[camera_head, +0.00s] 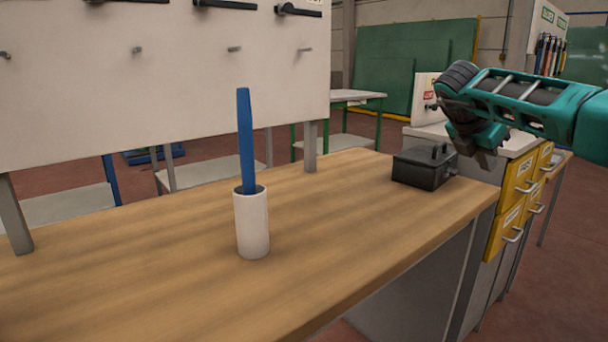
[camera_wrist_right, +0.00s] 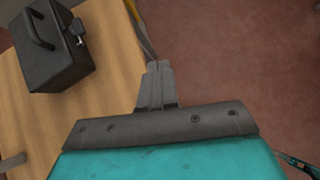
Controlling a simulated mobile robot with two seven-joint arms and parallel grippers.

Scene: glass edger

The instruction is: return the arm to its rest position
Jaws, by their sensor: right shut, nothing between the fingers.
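My right arm is teal and comes in from the right in the head view. Its gripper (camera_head: 484,158) hangs past the right end of the workbench, in front of the yellow-drawer cabinet. In the right wrist view the gripper's two grey fingers (camera_wrist_right: 158,85) are together with nothing between them, over the bench edge and the red floor. My left gripper does not show in either view.
A wooden workbench (camera_head: 340,229) carries a white cup (camera_head: 252,225) with an upright blue rod (camera_head: 245,140) in it. A black box with a handle (camera_head: 424,168) stands near the bench's right end, left of my right gripper. A yellow-drawer cabinet (camera_head: 511,214) stands beyond.

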